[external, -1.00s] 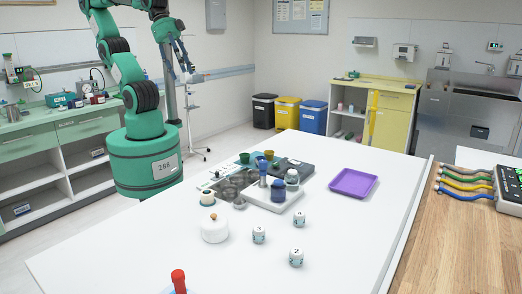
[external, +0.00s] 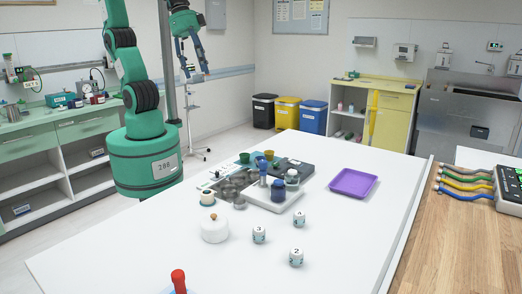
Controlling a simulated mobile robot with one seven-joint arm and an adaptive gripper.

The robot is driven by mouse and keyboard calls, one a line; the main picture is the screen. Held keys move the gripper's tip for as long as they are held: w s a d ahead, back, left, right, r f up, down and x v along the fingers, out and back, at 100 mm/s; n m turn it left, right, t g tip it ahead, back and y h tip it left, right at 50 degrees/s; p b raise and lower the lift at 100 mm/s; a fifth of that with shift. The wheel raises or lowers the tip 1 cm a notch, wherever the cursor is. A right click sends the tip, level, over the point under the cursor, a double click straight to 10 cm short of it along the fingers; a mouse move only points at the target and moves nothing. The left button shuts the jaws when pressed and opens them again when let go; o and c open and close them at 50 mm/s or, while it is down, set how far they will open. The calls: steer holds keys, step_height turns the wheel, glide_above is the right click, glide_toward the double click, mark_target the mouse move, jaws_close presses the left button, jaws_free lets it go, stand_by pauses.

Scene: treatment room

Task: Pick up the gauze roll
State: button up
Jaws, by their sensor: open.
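A small cream-white cylinder (external: 207,198), which looks like the gauze roll, stands on a dark teal-edged base on the white table. It is at the left of the group of metal bowls and cups. The view is too small to be sure of its identity. My gripper (external: 195,76) is open and empty, high in the air beyond the table's far left edge. Its fingers point down, well apart from the cylinder. Nothing hides the cylinder.
A white lidded pot (external: 214,231) stands just in front of the cylinder. A metal tray (external: 231,184) with round bowls lies at its right. A blue jar (external: 278,189), several numbered jars and a purple tray (external: 353,183) stand farther right. The table's left front is mostly clear.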

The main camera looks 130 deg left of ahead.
steer(key=w+d+f+n+g, duration=0.1)
steer(key=w+d+f+n, duration=0.15)
steer(key=w, duration=0.85)
steer(key=n+g, duration=0.3)
steer(key=n, duration=0.1)
glide_above(259, 229)
step_height(259, 229, down, 28)
steer(key=shift+f+b, duration=0.45)
steer(key=shift+f, duration=3.85)
steer(key=shift+f, duration=0.1)
steer(key=shift+a+f+b, duration=0.1)
steer(key=shift+f+b, duration=0.55)
steer(key=shift+f, duration=1.85)
